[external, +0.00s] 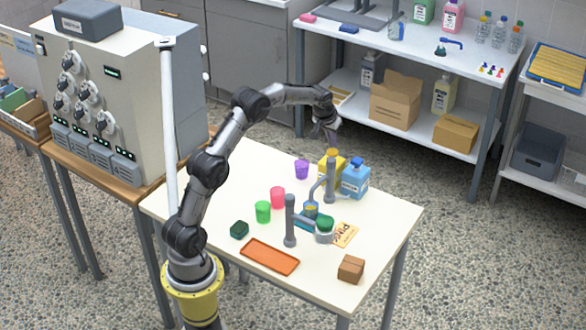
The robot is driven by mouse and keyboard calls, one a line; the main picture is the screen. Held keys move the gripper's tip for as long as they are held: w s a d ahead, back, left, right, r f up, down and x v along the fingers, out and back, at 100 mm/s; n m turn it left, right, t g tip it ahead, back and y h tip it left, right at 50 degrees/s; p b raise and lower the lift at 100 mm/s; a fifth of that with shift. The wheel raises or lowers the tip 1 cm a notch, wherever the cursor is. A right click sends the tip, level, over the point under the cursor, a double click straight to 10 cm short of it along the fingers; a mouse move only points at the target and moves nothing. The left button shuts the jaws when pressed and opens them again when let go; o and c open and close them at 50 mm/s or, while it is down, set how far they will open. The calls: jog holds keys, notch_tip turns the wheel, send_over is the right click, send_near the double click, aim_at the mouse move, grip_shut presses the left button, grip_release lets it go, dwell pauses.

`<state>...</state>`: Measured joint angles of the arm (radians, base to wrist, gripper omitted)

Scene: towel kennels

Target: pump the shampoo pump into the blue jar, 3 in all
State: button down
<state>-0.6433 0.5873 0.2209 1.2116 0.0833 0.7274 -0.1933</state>
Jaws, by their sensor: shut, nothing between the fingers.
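My gripper (331,138) is shut, above and close to the yellow bottle (328,170) near the back of the white table. I cannot tell whether it touches the bottle's top. A blue bottle (356,180) stands just right of the yellow one. Which bottle holds shampoo is too small to read. A small blue jar (311,209) with yellow showing at its top stands in front of the bottles, by a grey spout. Grey posts with side arms stand near it, one behind (331,182) and one in front (290,222).
A purple cup (301,169), pink cup (278,198) and green cup (263,213) stand to the left. A green-topped jar (324,230), printed card (345,235), brown box (351,268), orange tray (269,256) and dark green sponge (240,230) lie towards the front. The table's right side is clear.

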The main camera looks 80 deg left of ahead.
jog(key=shift+r, duration=0.1)
jog(key=shift+r, duration=2.9)
